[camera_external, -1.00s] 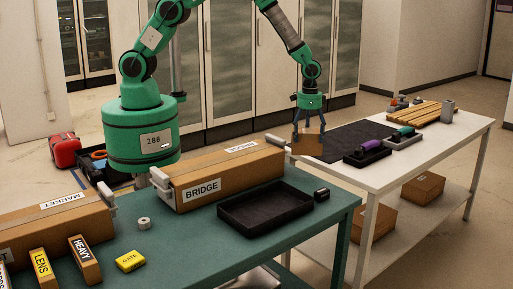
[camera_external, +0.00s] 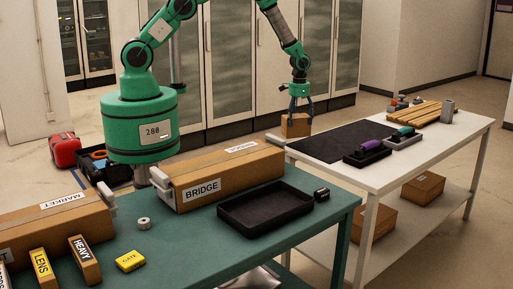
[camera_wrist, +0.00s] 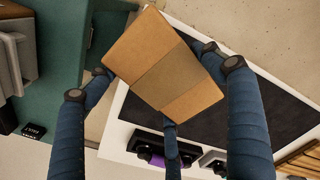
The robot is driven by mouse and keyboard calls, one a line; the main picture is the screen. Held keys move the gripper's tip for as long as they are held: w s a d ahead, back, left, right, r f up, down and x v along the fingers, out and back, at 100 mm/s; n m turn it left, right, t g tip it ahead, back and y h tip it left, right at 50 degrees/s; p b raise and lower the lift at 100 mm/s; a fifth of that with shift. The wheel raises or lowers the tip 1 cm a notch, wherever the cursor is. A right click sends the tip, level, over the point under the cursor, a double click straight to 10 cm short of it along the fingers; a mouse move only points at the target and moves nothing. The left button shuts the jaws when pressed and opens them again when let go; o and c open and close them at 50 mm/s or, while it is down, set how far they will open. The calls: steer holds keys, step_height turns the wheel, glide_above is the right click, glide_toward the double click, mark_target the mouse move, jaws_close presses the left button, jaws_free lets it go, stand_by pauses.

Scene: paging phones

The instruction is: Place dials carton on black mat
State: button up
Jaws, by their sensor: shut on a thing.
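A small brown cardboard carton (camera_external: 296,126) hangs in my gripper (camera_external: 299,108), whose blue fingers are closed around it. No label on it can be read. In the wrist view the carton (camera_wrist: 165,68) is turned at an angle between the fingers, its tan tape strip facing the camera. The black mat (camera_external: 335,142) lies flat on the white table. The carton is held in the air near the mat's back left side. In the wrist view the mat (camera_wrist: 275,108) shows to the right of the carton, partly hidden by a finger.
The green table holds the BRIDGE box (camera_external: 230,177) and an empty black tray (camera_external: 265,210).

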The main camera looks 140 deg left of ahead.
steer(key=shift+a, duration=0.1)
stand_by(0.3)
steer(key=w+a, duration=0.3)
steer(key=a, duration=0.4)
steer(key=w+a+f+p, duration=0.1)
steer(key=w+a, duration=0.3)
steer(key=a, duration=0.3)
steer(key=shift+a+f, duration=0.2)
steer(key=shift+f, duration=0.1)
steer(key=shift+f+p, duration=0.55)
steer(key=shift+f, duration=1.1)
steer(key=shift+f, duration=0.15)
steer(key=o, duration=1.4)
steer(key=shift+s, duration=0.1)
steer(key=shift+d, duration=0.1)
